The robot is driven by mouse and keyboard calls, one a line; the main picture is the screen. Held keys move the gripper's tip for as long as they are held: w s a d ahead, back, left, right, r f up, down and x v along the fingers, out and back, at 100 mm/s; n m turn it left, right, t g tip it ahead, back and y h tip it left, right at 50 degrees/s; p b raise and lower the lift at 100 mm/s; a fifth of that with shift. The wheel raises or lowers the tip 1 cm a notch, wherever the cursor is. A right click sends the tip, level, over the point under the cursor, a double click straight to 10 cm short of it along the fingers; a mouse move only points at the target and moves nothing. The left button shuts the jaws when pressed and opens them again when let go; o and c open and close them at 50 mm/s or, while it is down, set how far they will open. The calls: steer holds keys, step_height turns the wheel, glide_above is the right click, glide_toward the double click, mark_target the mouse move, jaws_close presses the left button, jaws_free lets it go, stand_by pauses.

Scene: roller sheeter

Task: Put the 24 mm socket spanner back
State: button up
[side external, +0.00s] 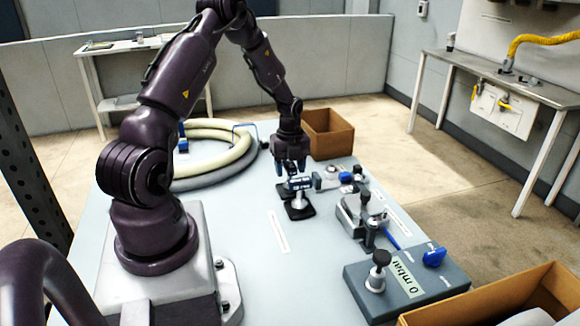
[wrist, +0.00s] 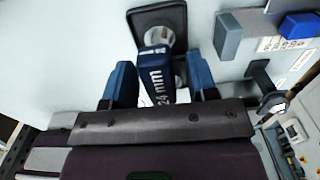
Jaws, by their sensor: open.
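The 24 mm socket spanner (wrist: 157,80) is dark blue with white "24 mm" lettering in the wrist view. Its labelled part stands between the two blue fingers of my gripper (wrist: 161,82), with a visible gap to each finger. My gripper is open, pointing down, and also shows in the side view (side external: 293,168) just above the spanner (side external: 298,184). Below the spanner is a silver post or socket on a black base plate (side external: 299,213), which also shows in the wrist view (wrist: 143,17). Whether the spanner is fully seated on it I cannot tell.
A metal clamp-like fixture (side external: 352,213) with knobs stands to the right. A grey box reading "0 mbar" (side external: 408,284) is in front of it. A coiled hose (side external: 215,134) lies behind left, a cardboard box (side external: 330,133) behind.

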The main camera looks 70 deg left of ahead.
step_height(320, 180, up, 12)
steer(key=w+d+r+n+y, duration=0.1)
steer(key=d+r+n, duration=0.2)
steer(key=d+r, duration=0.4)
steer(key=s+d+r+n+t, duration=0.2)
steer(key=d+r+n, duration=0.2)
steer(key=d, duration=0.3)
steer(key=s+d+r+n+t, duration=0.1)
steer(key=s+d+r+n, duration=0.3)
steer(key=d, duration=0.4)
steer(key=s+d+r+n+t+h, duration=0.1)
steer(key=s+d+r+n+t, duration=0.1)
steer(key=s+d+n, duration=0.4)
steer(key=shift+d+n+t, duration=0.3)
steer(key=shift+d+n, duration=0.2)
steer(key=shift+d, duration=0.2)
